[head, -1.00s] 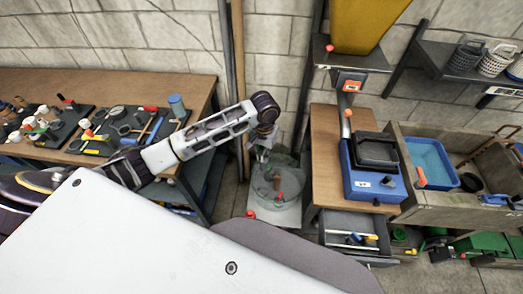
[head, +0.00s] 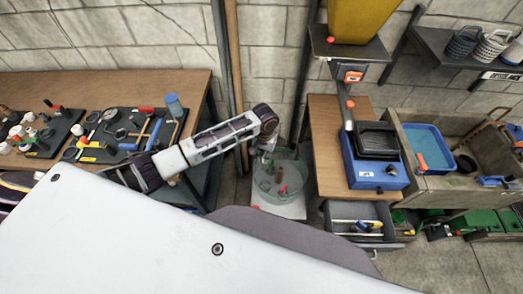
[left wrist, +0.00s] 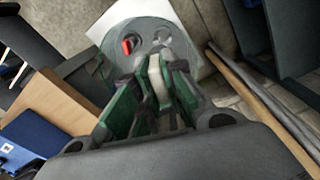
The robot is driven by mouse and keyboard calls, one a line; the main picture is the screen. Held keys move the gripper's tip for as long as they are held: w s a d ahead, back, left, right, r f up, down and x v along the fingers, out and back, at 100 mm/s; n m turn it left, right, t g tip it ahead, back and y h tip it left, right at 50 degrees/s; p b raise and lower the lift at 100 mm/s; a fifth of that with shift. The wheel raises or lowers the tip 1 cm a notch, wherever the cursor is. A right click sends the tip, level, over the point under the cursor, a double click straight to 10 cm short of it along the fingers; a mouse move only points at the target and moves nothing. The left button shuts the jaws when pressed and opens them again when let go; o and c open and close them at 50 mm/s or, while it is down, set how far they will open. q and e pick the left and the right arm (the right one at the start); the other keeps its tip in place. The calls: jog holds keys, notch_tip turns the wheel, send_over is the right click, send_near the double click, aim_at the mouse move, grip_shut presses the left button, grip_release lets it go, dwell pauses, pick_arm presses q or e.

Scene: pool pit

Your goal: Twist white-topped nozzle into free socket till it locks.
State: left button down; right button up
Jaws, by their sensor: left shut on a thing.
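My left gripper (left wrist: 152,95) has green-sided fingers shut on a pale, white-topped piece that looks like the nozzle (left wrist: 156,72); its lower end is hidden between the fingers. Beyond the fingertips in the left wrist view lies a round grey plate (left wrist: 108,50). A red-topped piece (left wrist: 129,45) sits in it, and a pale round opening that looks like a socket (left wrist: 163,36) lies to its right. In the head view the left gripper (head: 266,156) hangs over the clear round tank (head: 296,182). I cannot tell whether the nozzle touches the plate. My right gripper is out of view.
A workbench (head: 190,83) with tools on dark mats stands at the left. A wooden table (head: 325,140) with a blue device (head: 372,178) stands right of the tank, above an open drawer (head: 345,213). Poles (head: 233,90) rise behind my forearm.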

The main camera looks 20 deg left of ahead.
pick_arm(q)
notch_tip(320, 180, down, 12)
jog(key=w+m+b, duration=0.1)
jog(key=b, duration=0.1)
jog(key=shift+w+f, duration=0.15)
jog(key=shift+w, duration=0.2)
jog(key=shift+f+b, duration=0.15)
jog(key=shift+b, duration=0.25)
